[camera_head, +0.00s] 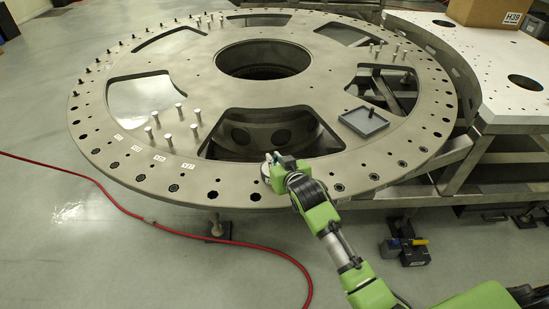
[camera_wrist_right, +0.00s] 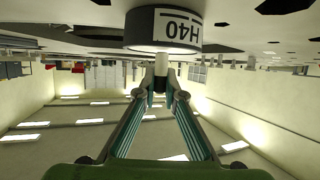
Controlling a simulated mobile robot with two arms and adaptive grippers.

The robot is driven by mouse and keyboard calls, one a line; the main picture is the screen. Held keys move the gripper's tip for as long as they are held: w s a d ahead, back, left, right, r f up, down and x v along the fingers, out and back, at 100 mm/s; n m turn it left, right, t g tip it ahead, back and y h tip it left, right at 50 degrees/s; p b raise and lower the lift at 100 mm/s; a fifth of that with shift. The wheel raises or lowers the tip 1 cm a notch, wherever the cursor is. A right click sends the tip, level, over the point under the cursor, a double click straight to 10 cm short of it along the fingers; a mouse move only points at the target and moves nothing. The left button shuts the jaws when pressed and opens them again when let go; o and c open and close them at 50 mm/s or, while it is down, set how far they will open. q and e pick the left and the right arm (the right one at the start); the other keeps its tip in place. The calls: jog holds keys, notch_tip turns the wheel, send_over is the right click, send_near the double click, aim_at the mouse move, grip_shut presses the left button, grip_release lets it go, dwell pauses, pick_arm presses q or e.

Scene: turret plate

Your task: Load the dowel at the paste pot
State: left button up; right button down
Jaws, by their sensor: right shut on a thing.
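The paste pot (camera_wrist_right: 163,30), a short dark cylinder with a white label reading H40, shows upside down in the right wrist view. My right gripper (camera_wrist_right: 160,97) is shut on a pale dowel (camera_wrist_right: 161,68), and the dowel's far end meets the pot's rim side. I cannot tell whether the end is inside the pot or only in front of it. In the head view my right gripper (camera_head: 270,160) is at the near edge of the turret plate (camera_head: 225,180), and it mostly hides the pot (camera_head: 266,171). My left gripper is out of view.
A grey tray (camera_head: 350,125) with a small dark piece stands to the right on the plate. Several upright metal pins (camera_head: 168,140) stand at left. Large openings cut the plate. A cardboard box (camera_head: 485,12) sits on the bench at right. A red hose lies on the floor.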

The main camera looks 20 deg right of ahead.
jog(key=shift+r+p, duration=3.1)
jog(key=shift+r, duration=0.3)
jog(key=shift+f, duration=0.1)
